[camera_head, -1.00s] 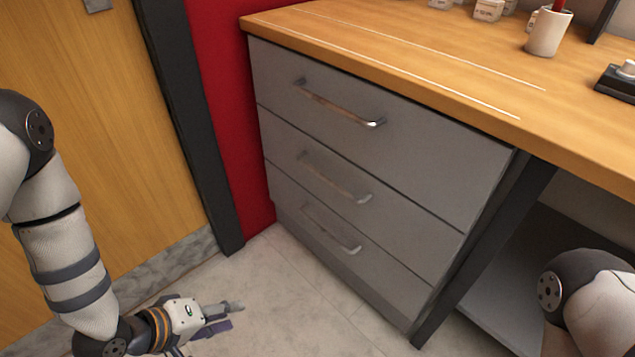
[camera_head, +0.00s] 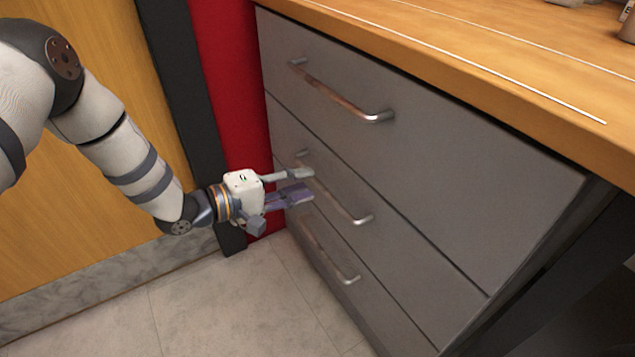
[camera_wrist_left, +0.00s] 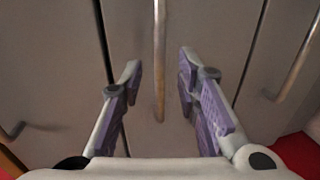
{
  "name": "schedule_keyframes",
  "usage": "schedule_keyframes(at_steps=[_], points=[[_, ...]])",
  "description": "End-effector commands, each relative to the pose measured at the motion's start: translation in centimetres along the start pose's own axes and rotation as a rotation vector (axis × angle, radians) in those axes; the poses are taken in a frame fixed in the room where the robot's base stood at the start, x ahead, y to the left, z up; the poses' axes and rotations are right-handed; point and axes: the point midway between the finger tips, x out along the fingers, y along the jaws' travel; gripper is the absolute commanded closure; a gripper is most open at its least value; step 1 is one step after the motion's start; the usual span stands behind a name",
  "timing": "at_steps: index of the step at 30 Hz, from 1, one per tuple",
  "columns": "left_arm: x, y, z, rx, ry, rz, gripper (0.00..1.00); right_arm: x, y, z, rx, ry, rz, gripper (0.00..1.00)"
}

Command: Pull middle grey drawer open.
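The middle grey drawer (camera_head: 405,240) sits flush in the cabinet between the upper and lower drawers. Its slanting metal bar handle (camera_head: 343,203) has its far end beside my left gripper (camera_head: 307,182). The left gripper is open, with its fingers pointing at the drawer front near that end of the handle. In the left wrist view, the handle (camera_wrist_left: 160,65) runs between the two spread purple-padded fingers (camera_wrist_left: 160,72). I see no finger pressed on the bar. My right gripper is in neither view now.
The upper drawer (camera_head: 440,140) and lower drawer (camera_head: 350,300) are flush, each with a bar handle. A wooden worktop (camera_head: 480,50) overhangs the cabinet. A red wall strip (camera_head: 225,90) and dark post (camera_head: 185,90) stand left of it. The floor (camera_head: 230,310) in front is clear.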

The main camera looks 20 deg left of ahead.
Motion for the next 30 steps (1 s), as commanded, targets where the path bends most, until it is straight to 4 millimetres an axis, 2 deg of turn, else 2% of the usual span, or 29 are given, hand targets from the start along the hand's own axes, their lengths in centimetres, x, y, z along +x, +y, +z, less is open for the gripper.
schedule_keyframes(at_steps=[3,6,15,17,19,20,30], points=[[2.3,-0.3,0.1,0.000,-0.001,-0.002,0.70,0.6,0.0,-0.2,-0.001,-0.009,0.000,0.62],[3.3,-0.2,0.0,0.001,-0.001,-0.001,0.70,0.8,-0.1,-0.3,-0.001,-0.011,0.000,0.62],[3.8,0.0,0.0,0.000,0.001,0.000,0.70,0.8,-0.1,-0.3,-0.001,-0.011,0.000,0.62],[3.8,0.0,0.0,0.000,0.001,0.000,0.81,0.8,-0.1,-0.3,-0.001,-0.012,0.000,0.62],[3.8,0.0,0.0,0.000,0.001,0.000,0.97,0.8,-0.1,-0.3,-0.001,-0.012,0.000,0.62],[3.8,0.0,0.0,0.000,0.001,0.000,1.00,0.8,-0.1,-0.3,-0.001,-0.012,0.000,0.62],[3.7,0.1,0.0,0.000,0.001,0.000,1.00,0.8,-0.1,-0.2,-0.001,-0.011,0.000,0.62]])
